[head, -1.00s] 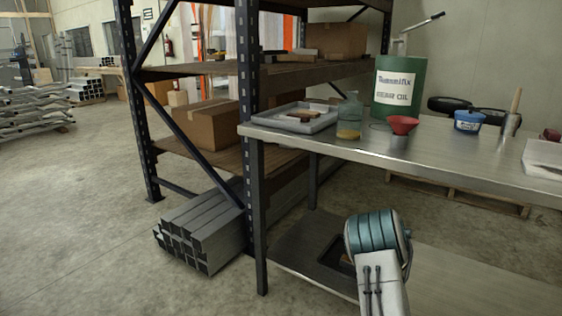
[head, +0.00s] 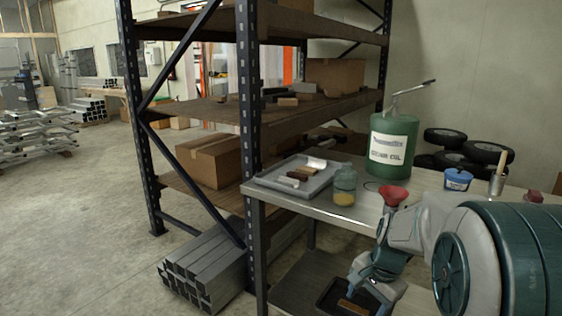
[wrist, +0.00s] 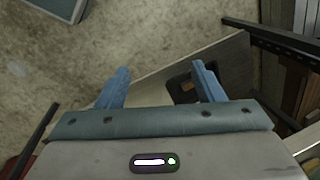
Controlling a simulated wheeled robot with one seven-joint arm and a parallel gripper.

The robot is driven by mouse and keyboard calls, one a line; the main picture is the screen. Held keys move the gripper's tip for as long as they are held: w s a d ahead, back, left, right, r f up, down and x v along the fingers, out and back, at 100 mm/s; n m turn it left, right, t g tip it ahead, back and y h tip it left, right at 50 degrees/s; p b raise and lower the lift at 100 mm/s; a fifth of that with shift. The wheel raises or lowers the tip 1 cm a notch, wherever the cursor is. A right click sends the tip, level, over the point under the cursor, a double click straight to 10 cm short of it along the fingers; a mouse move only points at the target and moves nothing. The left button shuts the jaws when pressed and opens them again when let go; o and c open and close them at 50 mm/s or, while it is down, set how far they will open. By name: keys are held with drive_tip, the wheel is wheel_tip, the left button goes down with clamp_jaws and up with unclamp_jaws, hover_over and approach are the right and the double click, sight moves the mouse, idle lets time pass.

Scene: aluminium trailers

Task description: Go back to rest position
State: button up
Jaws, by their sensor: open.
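My gripper (wrist: 163,80) is open and empty in the wrist view, its two blue fingers spread apart. Below it are the concrete floor and a grey lower shelf surface. In the head view my arm reaches in from the right, in front of the workbench, with its end low by the lower shelf. A black tray (head: 330,293) with a brown piece in it lies on that shelf, close to my gripper. The tray also shows in the wrist view (wrist: 180,84), partly hidden behind the right finger.
The metal workbench (head: 362,213) carries a grey tray (head: 262,181), a glass jar (head: 344,186), a red funnel (head: 394,196), a blue tub (head: 458,179) and a green oil drum (head: 392,148). A shelving rack (head: 247,100) stands left of it.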

drive_tip(key=s+a+r+n+t+h+p, duration=0.1)
drive_tip(key=s+a+r+n+p, duration=0.3)
drive_tip(key=s+r+n+p, duration=0.5)
drive_tip(key=s+r+p, duration=0.2)
drive_tip(key=s+r, duration=0.5)
drive_tip(key=r, duration=0.1)
drive_tip(key=shift+s+a+r+n+h, duration=0.2)
drive_tip(key=shift+r+n+h, duration=0.1)
drive_tip(key=shift+n, duration=0.1)
